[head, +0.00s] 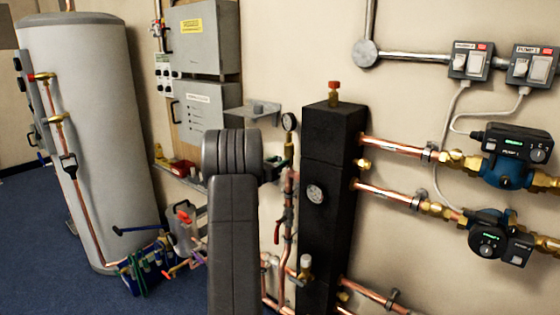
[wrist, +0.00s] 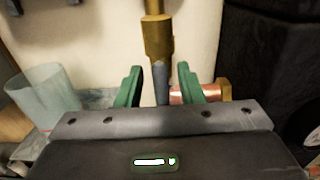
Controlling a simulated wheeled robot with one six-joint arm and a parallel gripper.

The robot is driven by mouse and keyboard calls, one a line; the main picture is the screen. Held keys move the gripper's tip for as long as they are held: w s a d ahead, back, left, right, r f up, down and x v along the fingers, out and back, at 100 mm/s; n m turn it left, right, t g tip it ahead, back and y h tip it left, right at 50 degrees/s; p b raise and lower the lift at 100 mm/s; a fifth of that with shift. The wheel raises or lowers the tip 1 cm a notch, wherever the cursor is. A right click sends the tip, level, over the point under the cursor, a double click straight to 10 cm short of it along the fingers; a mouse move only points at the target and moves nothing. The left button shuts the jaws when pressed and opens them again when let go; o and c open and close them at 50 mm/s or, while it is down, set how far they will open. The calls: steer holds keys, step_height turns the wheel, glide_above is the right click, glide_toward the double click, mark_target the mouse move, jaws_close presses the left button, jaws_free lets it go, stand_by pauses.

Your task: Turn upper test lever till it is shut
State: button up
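In the wrist view my gripper (wrist: 160,80) has its two green fingers apart, one on each side of a narrow grey bar (wrist: 162,86). A gap shows on both sides of the bar. The bar runs down from a brass fitting (wrist: 155,36); it may be the upper test lever, but I cannot be sure. A short copper pipe (wrist: 184,95) with a brass end is behind the right finger. In the head view my arm hides most of the gripper, close to a brass fitting (head: 289,148) under a small gauge (head: 289,122).
A black vertical block (head: 326,150) with a dial stands just right of my gripper. Copper pipes (head: 392,146) lead right to pumps (head: 507,157). A grey wall bracket (head: 258,110) is above left. A translucent cup-like object (wrist: 42,92) is at left in the wrist view.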

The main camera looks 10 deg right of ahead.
steer(key=shift+w+d, duration=0.35)
steer(key=shift+d, duration=0.15)
jaws_close()
